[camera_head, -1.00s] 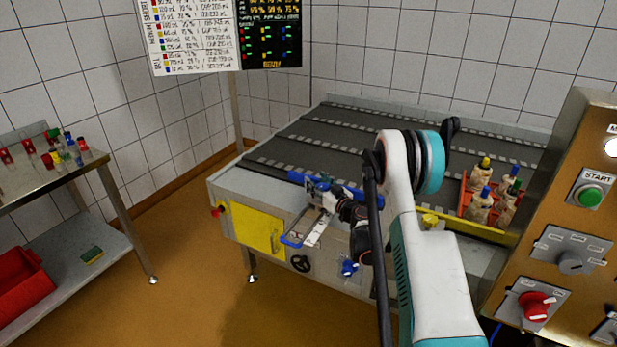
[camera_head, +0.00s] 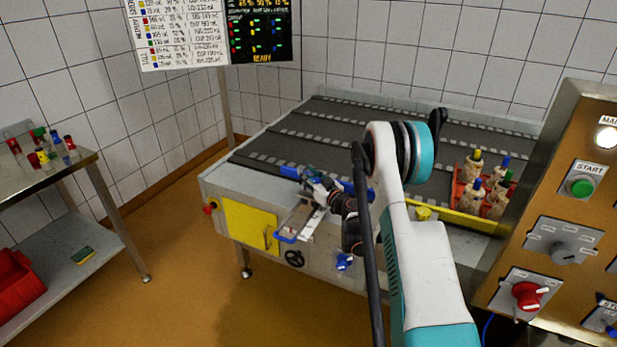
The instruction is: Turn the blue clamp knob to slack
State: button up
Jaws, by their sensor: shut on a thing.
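My gripper (camera_head: 313,181) is at the front edge of the conveyor table, by the blue rail (camera_head: 289,172). It is shut on a small blue part there, which looks like the blue clamp knob (camera_head: 309,172). The fingers and wrist hide most of it, so its turn angle cannot be read. Another blue knob (camera_head: 344,262) sits lower on the machine's front face, below my wrist and apart from the gripper. A bracket with a blue handle (camera_head: 286,238) sticks out of the front below the gripper.
A red crate (camera_head: 460,204) of bottles stands on the right of the conveyor (camera_head: 330,140), behind a yellow bar (camera_head: 475,221). The control panel (camera_head: 545,205) is close on the right. A steel side table (camera_head: 75,163) stands at left. The floor between is clear.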

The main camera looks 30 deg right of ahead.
jog(key=shift+s+f+n+y, duration=0.15)
jog(key=shift+n+y, duration=0.25)
jog(key=shift+y, duration=0.2)
jog(key=shift+c, duration=0.4)
jog(key=shift+a+n+g+y, duration=0.25)
jog(key=shift+n+g+y, duration=0.15)
jog(key=shift+n+y, duration=0.6)
grip_shut()
jog(key=n+g+y, duration=0.2)
jog(key=y, duration=0.1)
jog(key=a+n+y, duration=0.1)
jog(key=y, duration=0.1)
jog(key=shift+s+a+g, duration=0.1)
jog(key=shift+s+g, duration=0.25)
jog(key=shift+g, duration=0.05)
jog(key=shift+s+a+n+g+y, duration=0.15)
jog(key=shift+s+n+g+y, duration=0.05)
jog(key=shift+n+g+y, duration=0.55)
jog(key=shift+s+a+n+g+y, duration=0.15)
jog(key=shift+n+g+y, duration=0.55)
jog(key=shift+g, duration=0.1)
jog(key=shift+s+a+n+g+y, duration=0.15)
jog(key=shift+s+n+g+y, duration=0.05)
jog(key=shift+n+g+y, duration=0.5)
jog(key=shift+g, duration=0.25)
jog(key=o, duration=1.1)
grip_release()
jog(key=shift+s+d, duration=0.1)
jog(key=shift+d, duration=0.15)
jog(key=shift+a, duration=0.2)
